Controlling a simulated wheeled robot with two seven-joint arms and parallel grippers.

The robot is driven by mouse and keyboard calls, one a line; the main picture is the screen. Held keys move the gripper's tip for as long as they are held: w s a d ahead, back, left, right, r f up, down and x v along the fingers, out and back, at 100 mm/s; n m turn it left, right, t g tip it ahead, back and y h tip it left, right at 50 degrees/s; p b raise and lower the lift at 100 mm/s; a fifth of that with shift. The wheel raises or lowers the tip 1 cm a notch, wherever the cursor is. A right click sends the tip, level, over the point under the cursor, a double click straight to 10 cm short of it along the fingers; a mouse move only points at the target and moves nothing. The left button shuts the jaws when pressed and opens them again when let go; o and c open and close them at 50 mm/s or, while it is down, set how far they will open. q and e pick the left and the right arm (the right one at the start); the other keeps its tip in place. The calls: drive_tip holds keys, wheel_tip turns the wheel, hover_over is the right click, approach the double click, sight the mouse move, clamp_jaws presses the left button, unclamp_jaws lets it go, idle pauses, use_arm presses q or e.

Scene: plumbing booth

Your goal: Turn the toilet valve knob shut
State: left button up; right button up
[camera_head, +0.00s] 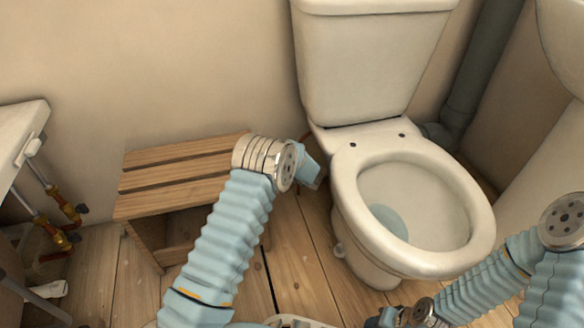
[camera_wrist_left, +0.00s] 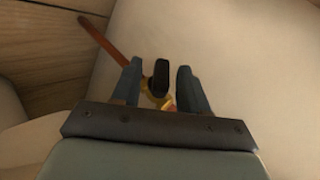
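The valve's black knob (camera_wrist_left: 161,77) shows in the left wrist view, on a brass valve body (camera_wrist_left: 152,99) with a copper pipe (camera_wrist_left: 103,42) running up to the left. My left gripper (camera_wrist_left: 159,75) is open, one finger on each side of the knob. A gap shows between the knob and the right finger; I cannot tell whether the left finger touches it. In the head view my left gripper (camera_head: 312,172) is beside the toilet (camera_head: 372,68), low behind the bowl's left side; the knob is hidden there. My right gripper (camera_head: 388,317) is partly visible at the bottom edge, its fingers unclear.
A slatted wooden bench (camera_head: 172,178) stands left of the toilet against the wall, close to my left arm. The toilet bowl rim (camera_head: 345,190) is just right of my left gripper. Brass valves (camera_head: 62,222) sit under a sink (camera_head: 20,125) at the far left. A grey pipe (camera_head: 478,75) runs behind right.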

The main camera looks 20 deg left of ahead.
use_arm(q)
wheel_tip(320, 180, up, 4)
drive_tip(key=shift+f+p, duration=0.25)
drive_tip(key=shift+p, duration=0.2)
drive_tip(key=s+d+r, duration=0.2)
drive_tip(key=s+r, duration=0.2)
drive_tip(key=s, duration=0.2)
drive_tip(key=s+d+r, duration=0.2)
drive_tip(key=s+r, duration=0.3)
drive_tip(key=s, duration=0.2)
drive_tip(key=shift+s+d+r+p, duration=0.15)
drive_tip(key=shift+d+r+p, duration=0.1)
drive_tip(key=shift+p, duration=0.05)
